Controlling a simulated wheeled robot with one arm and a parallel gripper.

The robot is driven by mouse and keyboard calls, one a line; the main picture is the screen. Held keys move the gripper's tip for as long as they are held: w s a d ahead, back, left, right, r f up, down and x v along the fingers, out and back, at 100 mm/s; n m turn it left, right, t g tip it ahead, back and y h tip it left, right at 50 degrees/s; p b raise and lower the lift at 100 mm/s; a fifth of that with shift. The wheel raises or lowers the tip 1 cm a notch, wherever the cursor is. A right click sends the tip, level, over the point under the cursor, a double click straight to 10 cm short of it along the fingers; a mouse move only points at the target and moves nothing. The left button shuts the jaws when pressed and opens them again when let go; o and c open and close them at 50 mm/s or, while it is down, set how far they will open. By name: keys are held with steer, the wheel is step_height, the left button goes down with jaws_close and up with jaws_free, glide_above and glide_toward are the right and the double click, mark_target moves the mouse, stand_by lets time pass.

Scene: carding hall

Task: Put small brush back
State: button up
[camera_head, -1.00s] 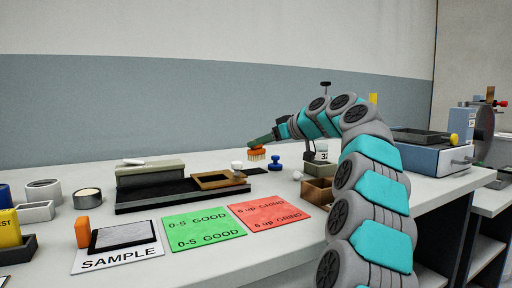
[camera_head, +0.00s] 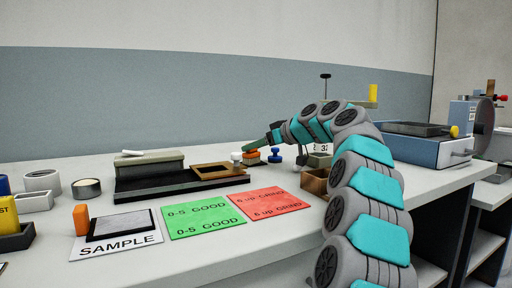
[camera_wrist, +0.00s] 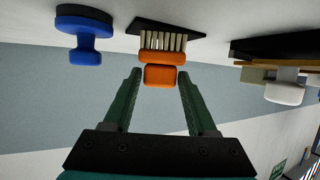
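The small brush (camera_head: 251,157) has an orange handle and pale bristles. In the wrist view the brush (camera_wrist: 160,62) stands bristles against a small dark mat (camera_wrist: 190,27). My gripper (camera_head: 250,149) is at the brush, coming from the right in the head view. In the wrist view the two green fingers of my gripper (camera_wrist: 159,76) stand on either side of the orange handle. A narrow gap shows on each side, so the gripper looks open around the handle.
A blue stamp-like piece (camera_head: 275,156) stands just right of the brush, and a white knob (camera_head: 236,157) just left. A dark block with a wooden frame (camera_head: 222,168) lies further left. Green (camera_head: 203,221) and red (camera_head: 268,201) cards lie in front. A wooden box (camera_head: 314,182) is at right.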

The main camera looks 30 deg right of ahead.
steer(key=shift+o, duration=1.4)
steer(key=shift+r, duration=0.15)
steer(key=v, duration=1.2)
